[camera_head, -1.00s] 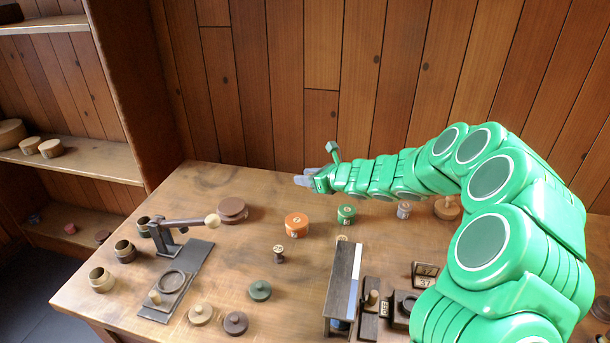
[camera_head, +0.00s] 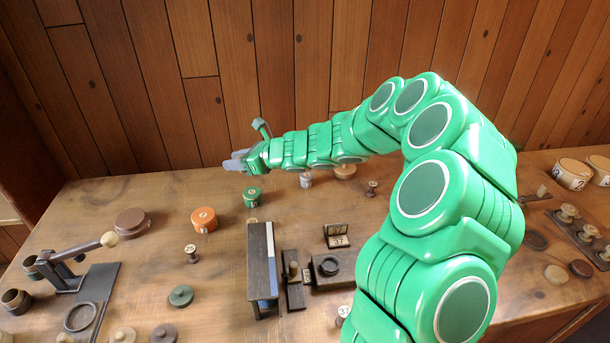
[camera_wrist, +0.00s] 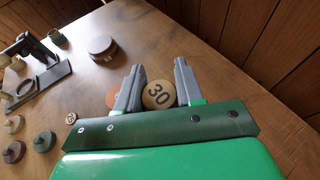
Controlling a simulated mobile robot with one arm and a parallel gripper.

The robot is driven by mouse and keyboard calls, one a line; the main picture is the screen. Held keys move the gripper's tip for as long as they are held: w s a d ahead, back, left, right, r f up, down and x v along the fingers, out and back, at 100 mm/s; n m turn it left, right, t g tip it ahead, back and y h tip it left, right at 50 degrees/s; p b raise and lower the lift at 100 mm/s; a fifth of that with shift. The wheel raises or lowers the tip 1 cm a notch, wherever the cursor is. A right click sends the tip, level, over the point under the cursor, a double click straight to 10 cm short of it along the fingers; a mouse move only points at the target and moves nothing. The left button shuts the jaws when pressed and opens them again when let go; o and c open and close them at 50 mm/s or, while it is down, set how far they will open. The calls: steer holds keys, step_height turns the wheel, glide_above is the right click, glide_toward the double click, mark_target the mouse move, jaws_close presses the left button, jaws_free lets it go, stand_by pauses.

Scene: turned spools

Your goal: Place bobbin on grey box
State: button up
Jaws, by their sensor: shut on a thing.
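My gripper (camera_wrist: 159,66) is shut on a pale wooden bobbin (camera_wrist: 158,95) marked 30, its round end facing the wrist camera. In the head view my gripper (camera_head: 238,161) is above the back of the bench, left of and above the green round box; the bobbin cannot be made out there. A small grey round container (camera_head: 305,180), seemingly the grey box, stands at the back of the bench, right of my gripper and just below my forearm. It is partly hidden and is not visible in the wrist view.
An orange round box (camera_head: 204,220) and a green round box (camera_head: 252,196) stand nearby. A bobbin marked 25 (camera_head: 191,253), a dark upright rack (camera_head: 262,270) and a lever press (camera_head: 75,260) stand farther forward. A plank wall (camera_head: 300,70) rises behind the bench.

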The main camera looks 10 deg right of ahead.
steer(key=s+d+r+m, duration=0.1)
steer(key=s+d, duration=0.2)
steer(key=d, duration=0.7)
steer(key=s+d+r, duration=0.2)
steer(key=d, duration=0.8)
glide_above(302, 173)
steer(key=s, duration=0.2)
steer(key=shift+h, duration=0.4)
step_height(302, 173, down, 9)
steer(key=shift+w+r, duration=0.1)
steer(key=shift+r, duration=0.1)
steer(key=shift+w+f+t, duration=0.3)
steer(key=shift+w+f, duration=0.2)
steer(key=shift+w, duration=0.05)
steer(key=shift+w+f, duration=0.3)
steer(key=shift+f, duration=1.6)
steer(key=shift+f, duration=0.15)
